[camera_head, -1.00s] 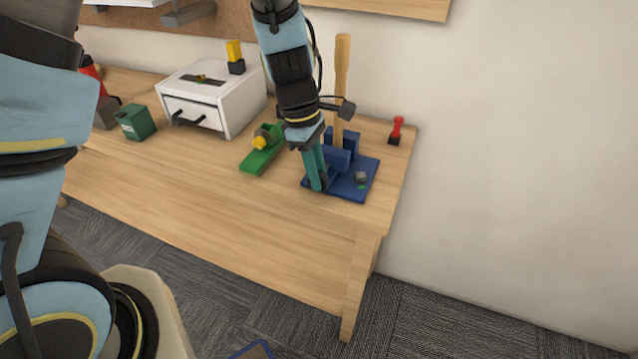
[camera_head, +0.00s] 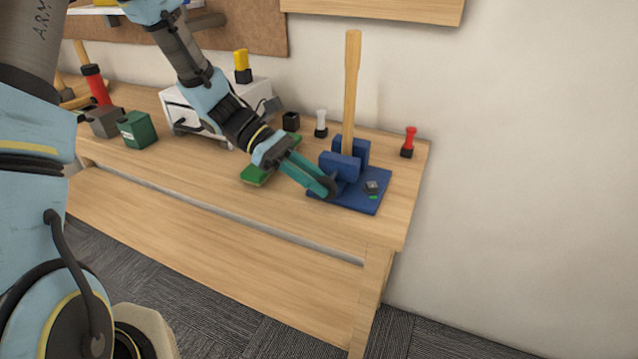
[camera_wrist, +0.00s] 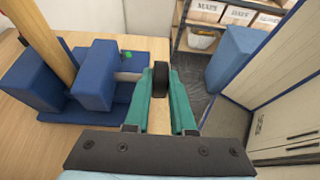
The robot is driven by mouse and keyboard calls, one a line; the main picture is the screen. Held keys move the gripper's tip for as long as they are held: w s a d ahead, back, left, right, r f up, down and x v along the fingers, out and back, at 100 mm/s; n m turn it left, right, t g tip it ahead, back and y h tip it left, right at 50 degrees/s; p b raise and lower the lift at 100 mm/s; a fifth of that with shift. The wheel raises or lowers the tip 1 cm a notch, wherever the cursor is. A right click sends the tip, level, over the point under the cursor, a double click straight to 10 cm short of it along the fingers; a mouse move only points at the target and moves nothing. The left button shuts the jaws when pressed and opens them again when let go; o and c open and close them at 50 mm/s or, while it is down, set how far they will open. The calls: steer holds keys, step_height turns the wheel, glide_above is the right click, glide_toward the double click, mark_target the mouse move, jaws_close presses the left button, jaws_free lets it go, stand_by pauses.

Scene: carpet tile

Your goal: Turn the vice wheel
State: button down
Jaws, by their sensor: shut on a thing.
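The blue vice (camera_head: 340,166) stands on its blue base plate (camera_head: 362,203) near the right end of the workbench. A tall wooden bar (camera_head: 352,95) stands upright between its jaws. My gripper (camera_head: 326,187) reaches in from the left, its teal fingers at the front of the vice. In the wrist view my gripper (camera_wrist: 160,88) is shut on the dark vice wheel (camera_wrist: 160,79), with one finger on each side of it. A light screw shaft (camera_wrist: 129,76) runs from the wheel to the blue vice block (camera_wrist: 92,75). In the head view the fingers partly hide the wheel.
A red-handled tool (camera_head: 409,140) stands right of the vice and a white-topped one (camera_head: 321,122) behind it. A green object (camera_head: 257,176) lies under my arm. A white drawer box (camera_head: 190,112) and a green bin (camera_head: 137,130) are further left. The bench front (camera_head: 220,225) is clear.

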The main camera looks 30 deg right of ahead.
steer(key=shift+w+f+g+h, duration=0.1)
steer(key=shift+f+g+h, duration=0.2)
steer(key=shift+g+h, duration=0.75)
steer(key=shift+g, duration=0.25)
steer(key=c, duration=0.8)
jaws_free()
steer(key=shift+o, duration=0.2)
steer(key=b+v, duration=0.2)
steer(key=v, duration=0.9)
steer(key=shift+d+b, duration=0.1)
steer(key=shift+b, duration=0.2)
